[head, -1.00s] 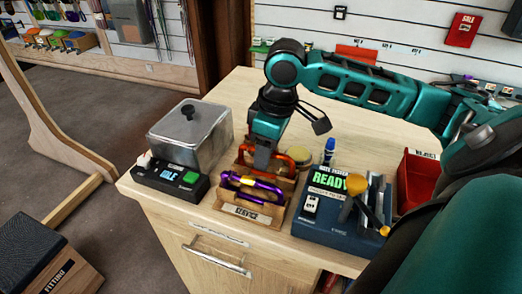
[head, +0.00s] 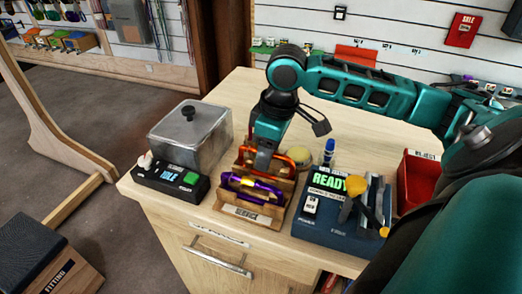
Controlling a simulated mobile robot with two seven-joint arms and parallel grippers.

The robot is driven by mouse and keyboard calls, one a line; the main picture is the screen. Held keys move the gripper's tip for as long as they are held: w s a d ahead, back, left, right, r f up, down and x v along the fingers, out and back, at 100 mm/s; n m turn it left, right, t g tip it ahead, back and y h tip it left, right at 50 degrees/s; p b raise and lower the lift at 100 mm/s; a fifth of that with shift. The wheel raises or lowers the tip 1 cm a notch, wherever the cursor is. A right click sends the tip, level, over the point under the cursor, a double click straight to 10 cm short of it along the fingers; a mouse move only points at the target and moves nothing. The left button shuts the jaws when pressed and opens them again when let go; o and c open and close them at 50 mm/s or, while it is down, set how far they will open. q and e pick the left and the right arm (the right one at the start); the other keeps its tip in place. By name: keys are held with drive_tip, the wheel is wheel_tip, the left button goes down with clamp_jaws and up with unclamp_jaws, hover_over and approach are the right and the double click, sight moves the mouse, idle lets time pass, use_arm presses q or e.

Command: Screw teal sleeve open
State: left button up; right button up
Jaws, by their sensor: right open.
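A wooden rack (head: 284,212) labelled "SERVICE" stands at the front of the counter. A purple carabiner (head: 262,191) with yellowish parts lies in its front slot. An orange carabiner (head: 298,155) is in the slot behind, partly hidden by my right gripper. My right gripper (head: 262,166) points down over the back of the rack, close to the orange carabiner. It is open; I cannot tell whether its fingers touch the carabiner. I cannot make out a teal sleeve on either carabiner. My left gripper is not in view.
A metal lidded box (head: 184,143) and a black device (head: 171,181) reading "IDLE" stand left of the rack. A blue tester (head: 335,232) reading "READY" with a yellow-topped lever stands right. A red reject bin (head: 421,176) is further right. The counter behind (head: 235,90) is clear.

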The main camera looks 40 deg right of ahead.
drive_tip(key=shift+w+d+r, duration=0.1)
drive_tip(key=shift+d+r, duration=0.05)
drive_tip(key=shift+r, duration=1.3)
drive_tip(key=shift+s+a, duration=0.35)
drive_tip(key=shift+a, duration=0.25)
drive_tip(key=shift+f, duration=0.1)
drive_tip(key=shift+f+b, duration=0.3)
drive_tip(key=shift+f, duration=1.05)
drive_tip(key=shift+w+d+p, duration=0.35)
drive_tip(key=shift+d, duration=0.25)
